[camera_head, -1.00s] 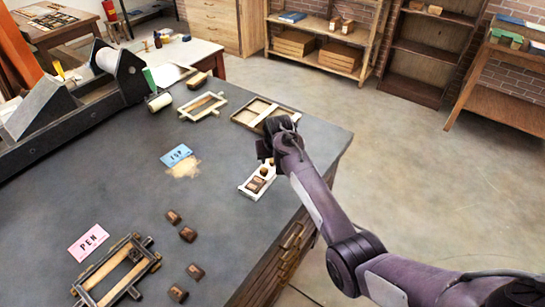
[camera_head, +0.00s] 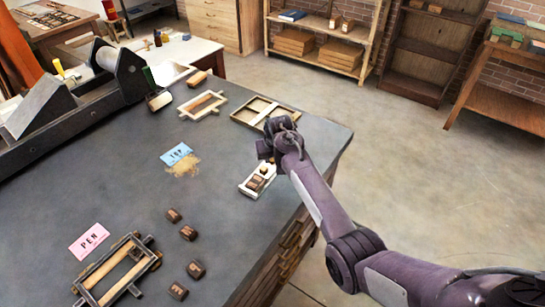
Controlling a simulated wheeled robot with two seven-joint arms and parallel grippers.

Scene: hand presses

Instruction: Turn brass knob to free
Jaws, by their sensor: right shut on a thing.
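My right gripper (camera_head: 265,148) is above the right edge of the dark table, at the far end of my purple arm. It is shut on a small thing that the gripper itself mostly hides. Just below it is a narrow white tray (camera_head: 246,193) holding small brown and tan blocks (camera_head: 256,183). I cannot make out a brass knob clearly. A wood and metal frame (camera_head: 88,286) with end fittings lies at the lower left. A smaller pale frame (camera_head: 184,107) lies at the back. My left gripper is not in view.
The dark table (camera_head: 120,185) carries a pink PEN card (camera_head: 89,241), a blue card (camera_head: 176,154) beside a tan patch, and several loose brown blocks (camera_head: 188,233). A wooden divided tray (camera_head: 240,118) lies behind my gripper. A press (camera_head: 60,120) fills the left.

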